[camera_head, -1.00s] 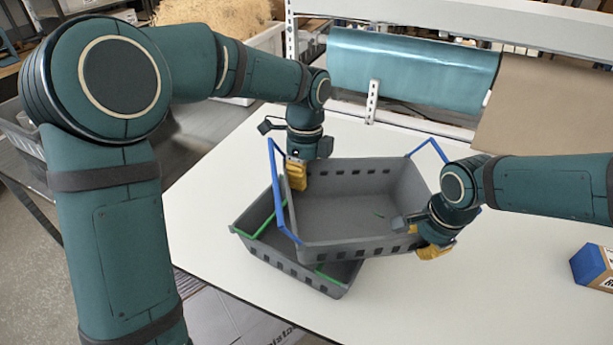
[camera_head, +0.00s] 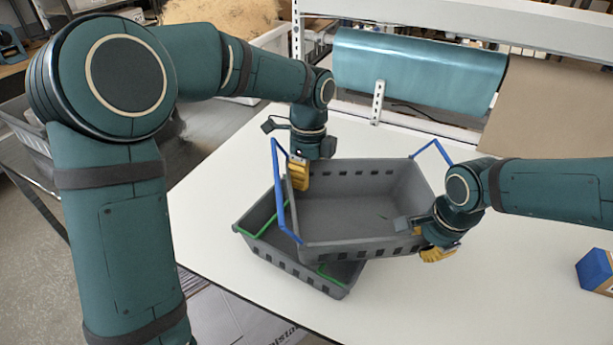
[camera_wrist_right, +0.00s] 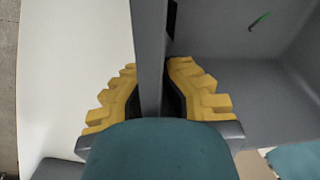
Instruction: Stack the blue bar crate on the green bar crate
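The blue bar crate (camera_head: 350,215), a grey crate with blue bars, is held over the green bar crate and overlaps it, turned relative to it. The green bar crate (camera_head: 290,277), grey with green bars, sits on the table, partly hidden beneath. My left gripper (camera_head: 299,176) is at the blue bar crate's far left wall, its yellow fingers over the rim; it looks closed on it. My right gripper (camera_head: 437,250) is at the near right corner. In the right wrist view its yellow fingers (camera_wrist_right: 152,95) lie on both sides of the crate's wall (camera_wrist_right: 149,50).
The white table (camera_head: 480,290) is clear at the front right. A blue box (camera_head: 595,269) stands at the right edge. A teal roll (camera_head: 420,70) and brown paper (camera_head: 550,110) hang on a rack behind the table.

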